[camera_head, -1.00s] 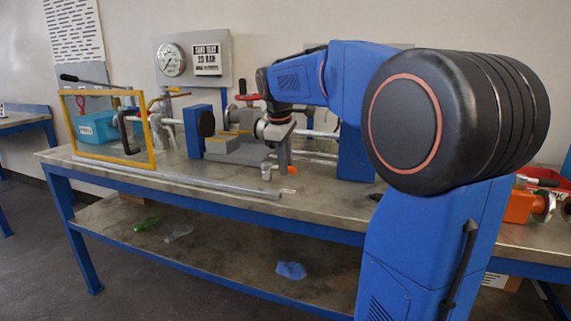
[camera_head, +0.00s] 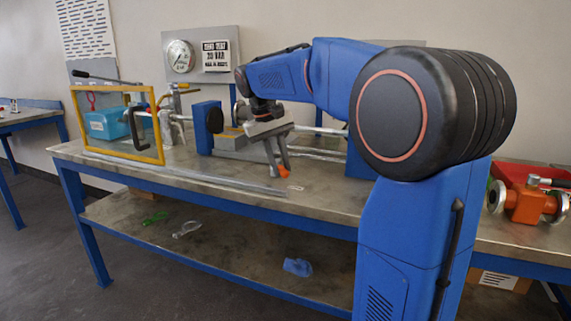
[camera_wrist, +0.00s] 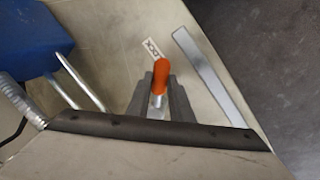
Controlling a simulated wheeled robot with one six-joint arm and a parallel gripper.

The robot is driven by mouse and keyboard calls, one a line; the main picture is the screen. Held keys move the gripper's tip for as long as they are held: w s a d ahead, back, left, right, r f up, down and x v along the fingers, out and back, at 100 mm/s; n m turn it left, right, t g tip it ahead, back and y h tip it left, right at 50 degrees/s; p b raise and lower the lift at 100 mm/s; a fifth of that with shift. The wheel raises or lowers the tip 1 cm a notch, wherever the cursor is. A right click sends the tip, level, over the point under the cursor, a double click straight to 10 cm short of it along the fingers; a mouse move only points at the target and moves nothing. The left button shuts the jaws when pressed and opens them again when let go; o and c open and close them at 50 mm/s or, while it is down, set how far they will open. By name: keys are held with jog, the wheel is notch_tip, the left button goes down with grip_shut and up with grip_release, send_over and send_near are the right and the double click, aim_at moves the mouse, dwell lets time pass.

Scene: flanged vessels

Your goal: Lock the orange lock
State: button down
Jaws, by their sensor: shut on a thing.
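My gripper (camera_wrist: 157,94) is shut on a piece with a rounded orange end and a pale metal part, apparently the orange lock (camera_wrist: 161,70). In the wrist view the orange end sticks out beyond the grey fingers. In the head view my gripper (camera_head: 276,162) points down and tilted above the right half of the workbench, with orange (camera_head: 285,168) at its fingers. I cannot tell whether the orange piece is free or attached to something.
The workbench (camera_head: 235,182) carries a yellow frame (camera_head: 160,142), a blue upright (camera_head: 203,140) and a grey block behind my gripper. A long metal bar (camera_head: 200,177) lies along the front edge. An orange flanged vessel (camera_head: 525,205) stands at right. The front strip is fairly clear.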

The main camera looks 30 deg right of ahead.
jog(key=shift+w+a+m+g, duration=0.3)
jog(key=shift+a+m, duration=0.3)
jog(key=shift+m, duration=0.5)
jog(key=shift+w+a+m+g, duration=0.25)
jog(key=shift+a+m, duration=0.3)
jog(key=shift+m, duration=0.55)
jog(key=c, duration=1.6)
grip_release()
jog(key=shift+a, duration=0.1)
jog(key=v, duration=1.7)
jog(key=shift+d+r, duration=0.3)
